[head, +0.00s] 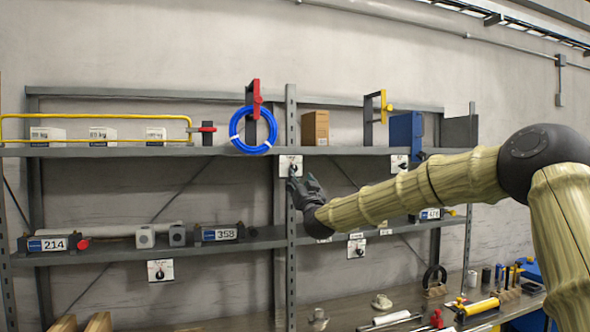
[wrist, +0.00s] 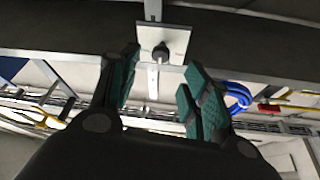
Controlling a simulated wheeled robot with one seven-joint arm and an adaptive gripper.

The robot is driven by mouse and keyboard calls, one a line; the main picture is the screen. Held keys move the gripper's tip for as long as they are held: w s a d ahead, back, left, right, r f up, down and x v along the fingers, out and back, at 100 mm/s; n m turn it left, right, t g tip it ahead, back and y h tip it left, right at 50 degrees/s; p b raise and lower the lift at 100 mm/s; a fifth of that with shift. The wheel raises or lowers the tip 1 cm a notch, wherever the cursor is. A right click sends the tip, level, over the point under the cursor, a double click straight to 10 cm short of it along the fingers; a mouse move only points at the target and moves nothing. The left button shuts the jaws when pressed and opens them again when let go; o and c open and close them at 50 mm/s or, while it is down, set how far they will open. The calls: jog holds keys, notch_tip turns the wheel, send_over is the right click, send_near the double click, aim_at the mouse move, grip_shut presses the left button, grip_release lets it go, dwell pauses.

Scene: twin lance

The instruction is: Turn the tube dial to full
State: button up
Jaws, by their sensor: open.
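A white dial plate (head: 290,165) with a dark knob is mounted at the upper shelf edge, by the middle upright. The plate also shows in the wrist view (wrist: 176,40), with its dark round knob (wrist: 160,51) near its lower edge. My gripper (head: 296,178) is at this plate in the head view and partly covers its lower part. In the wrist view my gripper (wrist: 160,82) is open and empty, and the knob lies just beyond the gap between the teal fingertips. I cannot tell whether they touch it. The dial's markings are too small to read.
Other dial plates hang at the lower shelf (head: 161,270), on the right (head: 356,248) and at the upper right (head: 399,163). A blue hose coil (head: 236,131) hangs just left of my gripper. Tools lie on the bench (head: 350,310) below.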

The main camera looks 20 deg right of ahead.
aim_at(293, 168)
jog(key=p+x, duration=0.3)
jog(key=x, duration=0.5)
jog(key=shift+p, duration=0.35)
jog(key=shift+w, duration=0.1)
jog(key=c, duration=1.1)
